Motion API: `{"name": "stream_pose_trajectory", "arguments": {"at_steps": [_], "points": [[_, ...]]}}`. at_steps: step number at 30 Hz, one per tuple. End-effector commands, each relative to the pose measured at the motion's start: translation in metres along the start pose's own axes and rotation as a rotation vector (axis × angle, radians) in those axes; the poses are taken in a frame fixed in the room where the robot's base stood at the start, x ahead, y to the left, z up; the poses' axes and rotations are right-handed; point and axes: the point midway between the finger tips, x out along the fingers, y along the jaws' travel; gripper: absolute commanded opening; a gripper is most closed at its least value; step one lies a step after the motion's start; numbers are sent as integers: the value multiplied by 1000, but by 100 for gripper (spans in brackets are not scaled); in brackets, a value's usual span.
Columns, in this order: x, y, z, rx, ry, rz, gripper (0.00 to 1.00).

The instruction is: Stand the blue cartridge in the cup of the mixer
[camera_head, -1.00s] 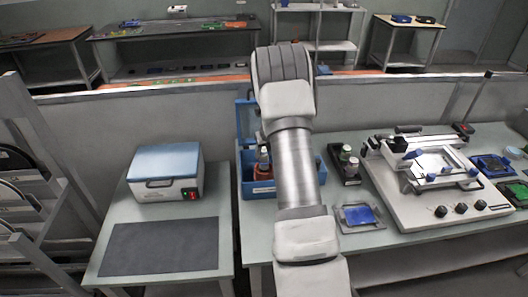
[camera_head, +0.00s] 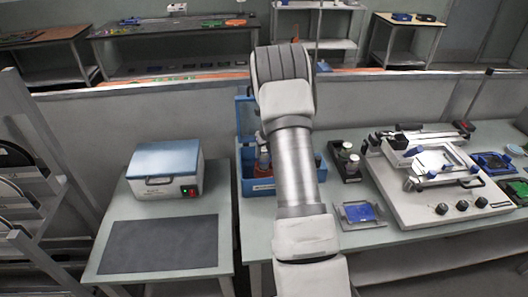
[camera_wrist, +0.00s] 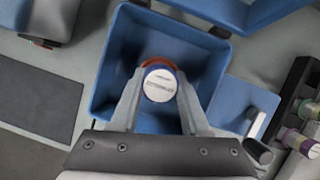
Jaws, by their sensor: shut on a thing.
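In the wrist view, my gripper (camera_wrist: 159,98) is shut on a round, white-capped cartridge (camera_wrist: 159,84) with printed marks and a bluish edge. I cannot tell whether it is the blue cartridge, because its body is mostly hidden below the cap. An orange-red rim shows just behind it. The gripper and cartridge are over or inside an open blue box (camera_wrist: 112,75). In the head view my arm hides the gripper. The blue-lidded machine (camera_head: 165,172) on the left table may be the mixer. Its lid is shut and no cup shows.
The blue box (camera_head: 246,172) stands on the right table with bottles in it. A dark rack (camera_head: 346,163) with small bottles stands beside it, and a small frame (camera_head: 360,212) with a blue pad lies in front. A large printing device (camera_head: 435,188) stands farther right. A dark mat (camera_head: 160,244) lies clear.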

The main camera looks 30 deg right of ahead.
Motion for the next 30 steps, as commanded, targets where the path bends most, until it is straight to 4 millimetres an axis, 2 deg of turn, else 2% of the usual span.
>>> {"name": "stream_pose_trajectory", "arguments": {"at_steps": [18, 30], "points": [[14, 0, -5, 0, -1, -1, 0], [14, 0, -6, 0, -1, -1, 0]]}}
